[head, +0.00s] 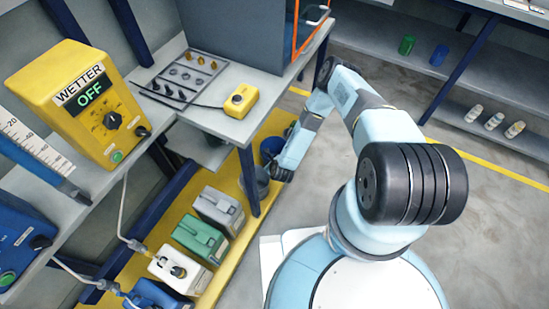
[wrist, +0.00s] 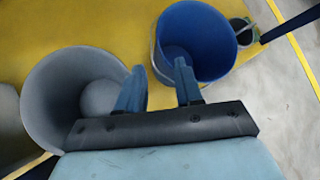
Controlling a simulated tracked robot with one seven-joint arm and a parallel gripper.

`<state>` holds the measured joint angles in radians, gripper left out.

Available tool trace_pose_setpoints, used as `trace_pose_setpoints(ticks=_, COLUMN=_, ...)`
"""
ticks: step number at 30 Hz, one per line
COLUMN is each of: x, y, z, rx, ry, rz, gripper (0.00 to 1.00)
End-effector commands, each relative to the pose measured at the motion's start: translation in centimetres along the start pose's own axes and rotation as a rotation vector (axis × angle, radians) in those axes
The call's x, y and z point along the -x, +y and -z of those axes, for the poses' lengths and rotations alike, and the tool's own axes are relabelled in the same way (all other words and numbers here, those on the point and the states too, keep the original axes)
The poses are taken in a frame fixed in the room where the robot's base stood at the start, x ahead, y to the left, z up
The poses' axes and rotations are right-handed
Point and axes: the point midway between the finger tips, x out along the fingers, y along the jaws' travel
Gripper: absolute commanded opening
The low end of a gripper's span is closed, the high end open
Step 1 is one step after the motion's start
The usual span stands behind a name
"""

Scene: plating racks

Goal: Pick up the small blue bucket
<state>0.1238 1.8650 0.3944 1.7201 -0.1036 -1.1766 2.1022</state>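A blue bucket (wrist: 207,28) stands upright at the top centre of the wrist view, its open mouth facing me. In the head view the blue bucket (head: 271,146) is partly hidden behind my arm. My gripper (wrist: 158,66) is open, with nothing held between its fingers. Its right finger overlaps the bucket's near part and its left finger lies left of the bucket's wall. I cannot tell whether either finger touches it. In the head view my gripper (head: 280,173) is low beside the buckets, its fingers mostly hidden.
A grey bucket (wrist: 42,80) stands close on the left, partly behind the left finger. A small dark container (wrist: 243,32) is beyond the blue bucket. The buckets stand on a yellow low shelf (wrist: 100,22). A table leg (head: 249,180) and canisters (head: 200,238) are nearby.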

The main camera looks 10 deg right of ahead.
Motion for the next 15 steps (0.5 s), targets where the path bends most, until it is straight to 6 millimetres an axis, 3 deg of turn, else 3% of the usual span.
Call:
trace_pose_setpoints(ticks=3, x=-1.7, y=0.2, z=-0.1, rx=0.004, ry=-0.002, rz=-0.002, gripper=0.35)
trace_pose_setpoints(ticks=15, x=-4.9, y=0.2, z=-0.4, rx=0.007, ry=-0.004, rz=-0.004, gripper=0.35)
